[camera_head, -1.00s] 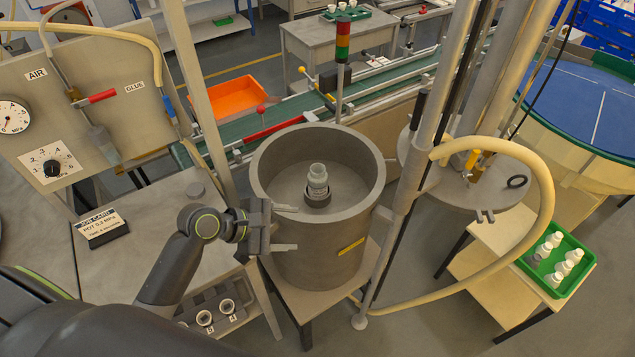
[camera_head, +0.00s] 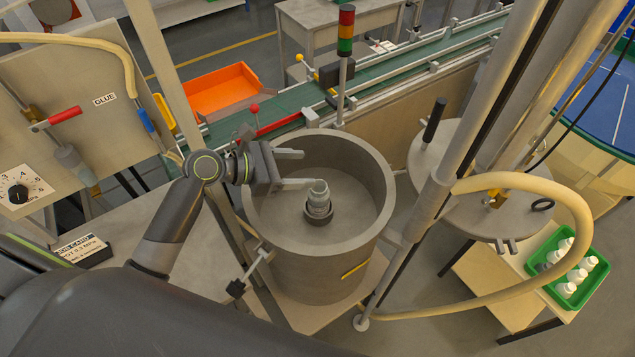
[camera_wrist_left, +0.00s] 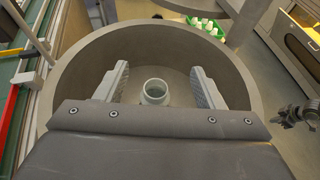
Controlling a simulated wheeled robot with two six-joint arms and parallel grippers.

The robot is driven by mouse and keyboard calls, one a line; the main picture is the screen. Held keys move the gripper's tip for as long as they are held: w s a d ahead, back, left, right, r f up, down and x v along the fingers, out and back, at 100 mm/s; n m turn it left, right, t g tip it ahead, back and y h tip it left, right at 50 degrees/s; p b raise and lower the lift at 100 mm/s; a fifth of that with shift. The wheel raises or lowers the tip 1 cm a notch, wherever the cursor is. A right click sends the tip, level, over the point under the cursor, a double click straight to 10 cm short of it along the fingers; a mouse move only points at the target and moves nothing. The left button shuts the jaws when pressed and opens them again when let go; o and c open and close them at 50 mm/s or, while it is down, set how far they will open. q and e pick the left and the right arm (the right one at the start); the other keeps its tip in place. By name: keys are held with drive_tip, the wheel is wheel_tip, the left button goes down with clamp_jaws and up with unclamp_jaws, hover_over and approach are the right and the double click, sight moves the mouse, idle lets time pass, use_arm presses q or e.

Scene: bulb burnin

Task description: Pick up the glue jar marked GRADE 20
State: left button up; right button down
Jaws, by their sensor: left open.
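A pale grey-green jar (camera_head: 319,196) stands upright in a dark ring holder (camera_head: 318,216) on the floor of the big grey pot (camera_head: 366,240). Its grade marking is too small to read. My left gripper (camera_head: 308,168) is open and empty over the pot's left rim, its fingers pointing right, just above and behind the jar. In the left wrist view the jar's open-looking neck (camera_wrist_left: 155,90) lies between and beyond the two fingers (camera_wrist_left: 160,88), with no contact visible. My right gripper is not seen in the head view.
A column with a pale hose (camera_head: 520,181) stands right of the pot. A green tray (camera_head: 541,286) of white bottles sits at the right. The pot's raised wall surrounds the jar.

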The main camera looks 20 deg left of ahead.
use_arm(q)
drive_tip(key=f, duration=0.2)
approach(326, 188)
wheel_tip(326, 188, down, 3)
drive_tip(key=w+d, duration=0.2)
drive_tip(key=w, duration=0.1)
drive_tip(key=shift+w+d, duration=0.1)
drive_tip(key=shift+d, duration=0.15)
drive_tip(key=shift+p+x, duration=0.4)
drive_tip(key=shift+x, duration=0.4)
drive_tip(key=x, duration=0.3)
drive_tip(key=shift+w+d+p, duration=0.2)
drive_tip(key=shift+d+p, duration=0.1)
drive_tip(key=shift+d, duration=0.05)
drive_tip(key=shift+w+d+f, duration=0.3)
drive_tip(key=shift+d, duration=0.05)
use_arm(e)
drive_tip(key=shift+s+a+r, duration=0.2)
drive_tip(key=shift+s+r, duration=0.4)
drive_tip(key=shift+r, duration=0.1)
use_arm(q)
drive_tip(key=shift+c, duration=0.4)
